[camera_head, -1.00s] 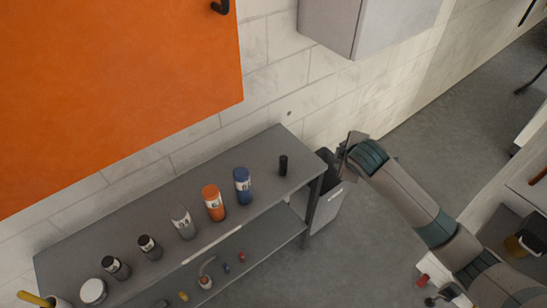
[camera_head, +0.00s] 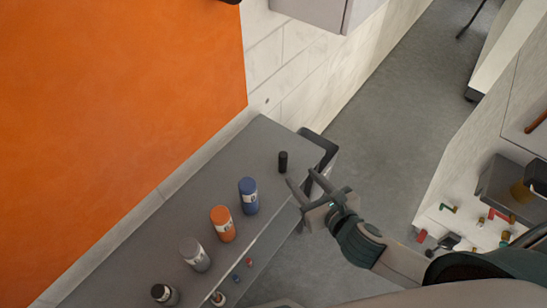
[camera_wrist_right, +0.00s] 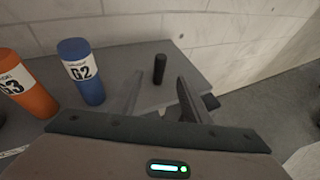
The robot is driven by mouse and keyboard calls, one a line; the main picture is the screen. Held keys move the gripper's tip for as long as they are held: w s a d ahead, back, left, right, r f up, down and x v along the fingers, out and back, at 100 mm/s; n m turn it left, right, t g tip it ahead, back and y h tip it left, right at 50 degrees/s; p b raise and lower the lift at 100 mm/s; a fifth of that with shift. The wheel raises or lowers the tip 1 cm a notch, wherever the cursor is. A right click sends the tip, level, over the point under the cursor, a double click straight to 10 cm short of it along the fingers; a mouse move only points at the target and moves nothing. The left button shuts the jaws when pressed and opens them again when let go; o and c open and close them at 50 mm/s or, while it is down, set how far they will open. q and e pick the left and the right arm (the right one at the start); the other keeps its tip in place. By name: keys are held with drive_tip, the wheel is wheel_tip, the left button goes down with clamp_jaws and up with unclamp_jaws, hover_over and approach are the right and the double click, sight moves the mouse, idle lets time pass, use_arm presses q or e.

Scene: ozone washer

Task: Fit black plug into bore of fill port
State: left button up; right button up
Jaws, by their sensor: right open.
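The black plug (camera_head: 283,161) stands upright on the grey shelf top near its right end. It also shows in the right wrist view (camera_wrist_right: 159,68), a little beyond the fingertips and between them as seen there. My right gripper (camera_head: 300,176) is open and empty, its two fingers reaching toward the plug without holding it. In the right wrist view the open fingers (camera_wrist_right: 158,82) flank the plug's line. I cannot identify the fill port in these frames. My left gripper is not in view.
A blue bottle (camera_head: 249,196) marked G2, an orange bottle (camera_head: 222,223) and a grey bottle (camera_head: 195,254) stand left of the plug on the shelf (camera_head: 190,212). A wall rises behind. A dark bin (camera_head: 322,148) stands beyond the shelf's right end. Coloured fittings (camera_head: 500,215) lie at right.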

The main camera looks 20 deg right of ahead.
sight(285, 160)
use_arm(q)
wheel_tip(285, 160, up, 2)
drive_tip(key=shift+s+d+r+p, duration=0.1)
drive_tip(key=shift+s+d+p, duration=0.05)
drive_tip(key=shift+p, duration=0.9)
use_arm(e)
drive_tip(key=x, duration=1.2)
drive_tip(key=shift+w+f+p, duration=0.25)
drive_tip(key=shift+w+p, duration=0.05)
drive_tip(key=shift+w, duration=0.2)
drive_tip(key=shift+p+x, duration=0.45)
drive_tip(key=shift+x, duration=1.6)
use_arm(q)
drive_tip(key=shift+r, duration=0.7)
use_arm(e)
drive_tip(key=shift+s+f, duration=0.1)
drive_tip(key=shift+f, duration=0.05)
drive_tip(key=shift+c, duration=0.3)
clamp_jaws()
